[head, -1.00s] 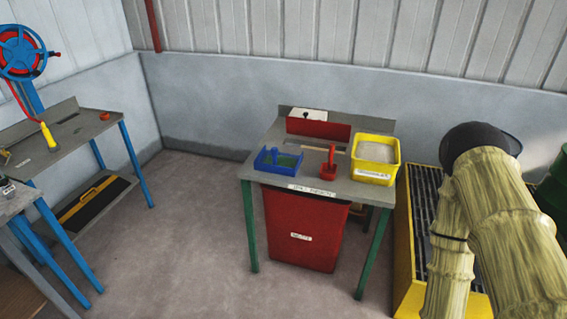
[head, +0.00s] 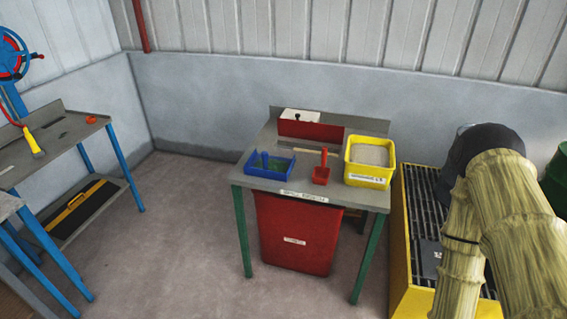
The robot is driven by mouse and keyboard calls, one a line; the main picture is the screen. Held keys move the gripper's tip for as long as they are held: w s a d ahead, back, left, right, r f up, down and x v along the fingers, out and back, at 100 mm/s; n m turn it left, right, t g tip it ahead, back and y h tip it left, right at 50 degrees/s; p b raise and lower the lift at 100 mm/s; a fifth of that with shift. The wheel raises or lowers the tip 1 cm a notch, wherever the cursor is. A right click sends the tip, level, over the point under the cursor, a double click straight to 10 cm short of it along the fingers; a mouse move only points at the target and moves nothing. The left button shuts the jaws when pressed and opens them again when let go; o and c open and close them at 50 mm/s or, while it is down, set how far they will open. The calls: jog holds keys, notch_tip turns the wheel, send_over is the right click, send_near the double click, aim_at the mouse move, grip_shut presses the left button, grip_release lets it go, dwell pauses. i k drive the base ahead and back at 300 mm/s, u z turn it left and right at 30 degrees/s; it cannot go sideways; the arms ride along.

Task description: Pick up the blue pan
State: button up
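My arm (head: 500,220) shows at the right edge, over the yellow-framed grate. My gripper does not show in this view. Nothing covers the pan.
On the same table are a small red scoop (head: 321,174), a yellow bin (head: 370,162) of pale grains and a red box (head: 311,127). A red bin (head: 298,235) stands below. A yellow grated platform (head: 400,270) is at right.

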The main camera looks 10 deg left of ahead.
aim_at(264, 165)
jog(key=u, duration=0.25)
jog(key=i, duration=0.65)
jog(key=u, duration=0.55)
